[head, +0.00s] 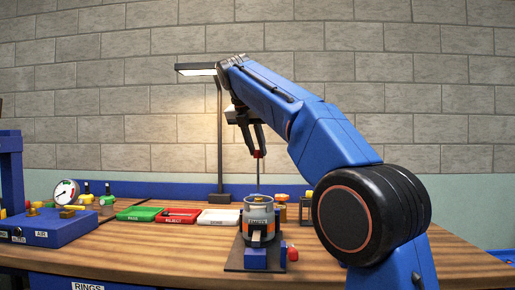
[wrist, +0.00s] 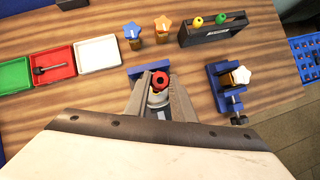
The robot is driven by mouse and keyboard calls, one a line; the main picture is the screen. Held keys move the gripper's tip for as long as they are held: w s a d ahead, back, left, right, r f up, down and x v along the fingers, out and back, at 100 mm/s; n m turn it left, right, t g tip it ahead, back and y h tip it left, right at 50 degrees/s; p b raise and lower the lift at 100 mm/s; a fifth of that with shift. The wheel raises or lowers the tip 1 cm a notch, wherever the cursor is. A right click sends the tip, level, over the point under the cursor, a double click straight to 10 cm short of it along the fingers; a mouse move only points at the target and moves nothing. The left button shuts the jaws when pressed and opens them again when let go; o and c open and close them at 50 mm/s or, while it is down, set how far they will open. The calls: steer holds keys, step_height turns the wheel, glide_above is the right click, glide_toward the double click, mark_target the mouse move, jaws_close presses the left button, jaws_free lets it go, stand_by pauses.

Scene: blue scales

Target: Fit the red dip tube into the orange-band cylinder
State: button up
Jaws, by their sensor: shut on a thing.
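My gripper (head: 258,154) is shut on the red dip tube, gripping it near its red head (head: 258,153). The thin tube hangs upright below the fingers, above the orange-band cylinder (head: 260,225). Its lower end meets the cylinder's open top in the head view; I cannot tell whether it is inside. The grey cylinder stands upright in a blue holder on a dark plate. In the wrist view the red head (wrist: 159,79) shows between the fingertips (wrist: 160,84), with the cylinder (wrist: 157,98) partly hidden beneath.
Green (head: 139,214), red (head: 181,215) and white (head: 217,217) trays lie left of the cylinder; the red one holds a dark part. Blue (wrist: 132,32) and orange (wrist: 163,27) star-knob pieces, a dark rack (wrist: 212,32) and a blue clamp (wrist: 228,88) stand around. A lamp (head: 219,140) rises behind.

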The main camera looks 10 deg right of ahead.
mark_target(258, 181)
steer(key=shift+f, duration=0.1)
steer(key=shift+d+f, duration=0.1)
steer(key=shift+f, duration=4.9)
steer(key=shift+f, duration=0.15)
steer(key=o, duration=1.1)
steer(key=v, duration=1.7)
steer(key=shift+s, duration=0.1)
